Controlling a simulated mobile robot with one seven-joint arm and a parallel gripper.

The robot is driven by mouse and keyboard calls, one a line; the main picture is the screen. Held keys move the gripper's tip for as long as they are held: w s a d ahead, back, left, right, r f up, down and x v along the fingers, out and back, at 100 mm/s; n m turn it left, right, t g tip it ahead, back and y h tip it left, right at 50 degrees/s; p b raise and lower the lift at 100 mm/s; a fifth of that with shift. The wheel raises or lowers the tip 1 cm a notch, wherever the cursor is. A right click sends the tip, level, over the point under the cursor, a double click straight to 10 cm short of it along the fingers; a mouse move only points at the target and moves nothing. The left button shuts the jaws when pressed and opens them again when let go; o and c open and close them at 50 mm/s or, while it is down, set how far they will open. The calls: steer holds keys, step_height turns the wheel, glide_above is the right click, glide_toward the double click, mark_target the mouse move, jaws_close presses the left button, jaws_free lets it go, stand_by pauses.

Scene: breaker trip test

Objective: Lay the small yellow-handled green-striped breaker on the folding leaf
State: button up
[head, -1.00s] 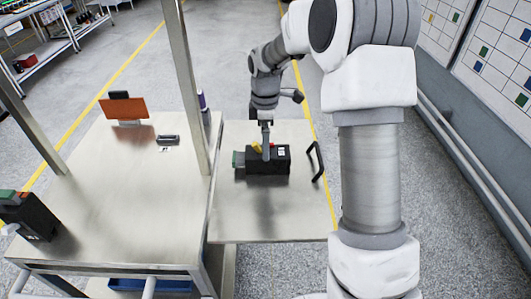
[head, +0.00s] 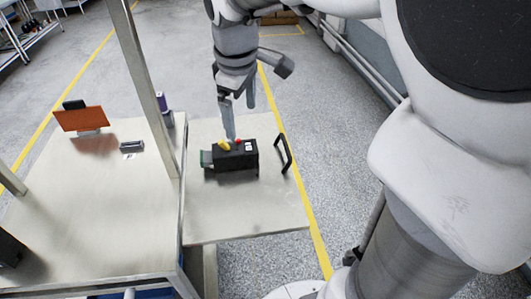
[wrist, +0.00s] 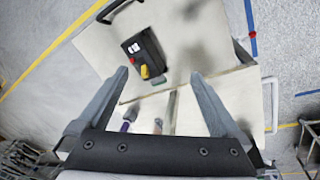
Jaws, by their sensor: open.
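The small black breaker (head: 243,159) has a yellow handle (head: 224,146), a red button and a green part at its left end. It rests on the folding leaf (head: 240,217), left of the leaf's black handle. In the wrist view the breaker (wrist: 136,56) lies beyond the fingertips, with its yellow handle toward me. My gripper (head: 240,113) is open and empty, above and behind the breaker. In the wrist view its fingers (wrist: 158,80) are spread wide, with nothing between them touching either one.
The black bar handle (head: 284,153) stands up at the leaf's right edge. The main tabletop (head: 95,225) carries an orange panel (head: 80,119) and a small grey device (head: 131,146). A metal post (head: 150,90) rises near the joint. A dark object (head: 10,250) is cut off at the left.

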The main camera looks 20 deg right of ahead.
steer(key=s+m+t, duration=0.3)
steer(key=s+m, duration=0.6)
steer(key=s, duration=0.7)
steer(key=shift+s+d+r+y, duration=0.2)
steer(key=shift+s+r+y, duration=0.05)
steer(key=shift+s+y, duration=0.05)
